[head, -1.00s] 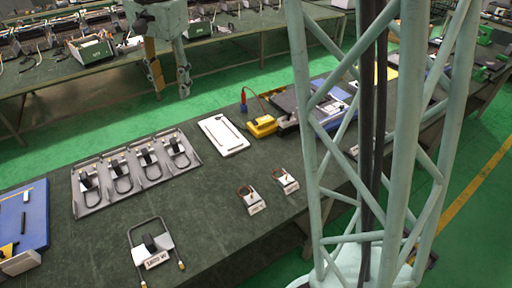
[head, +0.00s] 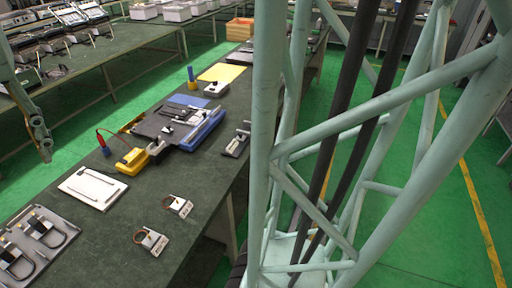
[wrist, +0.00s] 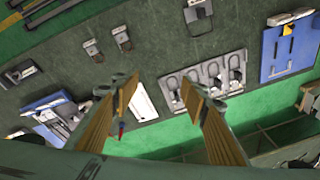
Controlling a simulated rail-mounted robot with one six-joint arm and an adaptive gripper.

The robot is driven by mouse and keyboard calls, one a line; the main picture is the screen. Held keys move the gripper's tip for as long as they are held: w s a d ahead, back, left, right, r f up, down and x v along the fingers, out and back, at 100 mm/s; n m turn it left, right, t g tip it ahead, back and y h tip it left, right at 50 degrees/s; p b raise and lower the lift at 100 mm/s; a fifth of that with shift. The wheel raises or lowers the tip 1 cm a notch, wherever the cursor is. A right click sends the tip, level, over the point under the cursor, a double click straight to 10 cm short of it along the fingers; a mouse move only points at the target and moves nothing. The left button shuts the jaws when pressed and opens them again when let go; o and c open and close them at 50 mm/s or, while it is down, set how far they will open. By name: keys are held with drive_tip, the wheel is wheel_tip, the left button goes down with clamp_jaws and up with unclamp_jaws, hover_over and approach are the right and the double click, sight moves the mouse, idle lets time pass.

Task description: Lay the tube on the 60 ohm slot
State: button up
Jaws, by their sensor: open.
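My gripper (wrist: 158,84) is open and empty in the wrist view, its two tan-padded fingers wide apart above the workbench. One finger side also shows at the left edge of the head view (head: 40,140). A grey tray (wrist: 208,80) with several dark U-shaped tubes in slots lies beyond the right finger; its end shows in the head view (head: 12,232). A separate U-shaped tube on a white labelled block (wrist: 198,14) is at the top of the wrist view. I cannot read which slot is 60 ohm.
A white board (head: 92,187) lies on the bench (head: 110,262) beside two small labelled blocks with copper loops (head: 178,205) (head: 150,239). A yellow meter (head: 133,161) and a blue-and-black device (head: 180,128) stand farther along. A blue board (wrist: 291,52) is at the wrist view's right.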

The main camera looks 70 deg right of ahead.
drive_tip(key=s+f+n+t, duration=0.1)
drive_tip(key=s+n, duration=0.5)
drive_tip(key=s, duration=1.7)
drive_tip(key=shift+d+f, duration=0.25)
drive_tip(key=shift+f, duration=0.1)
drive_tip(key=shift+s, duration=0.1)
drive_tip(key=b+x, duration=0.2)
drive_tip(key=s+b+x, duration=0.1)
drive_tip(key=b+x, duration=0.2)
drive_tip(key=shift+f, duration=0.15)
drive_tip(key=shift+s, duration=0.1)
idle(0.6)
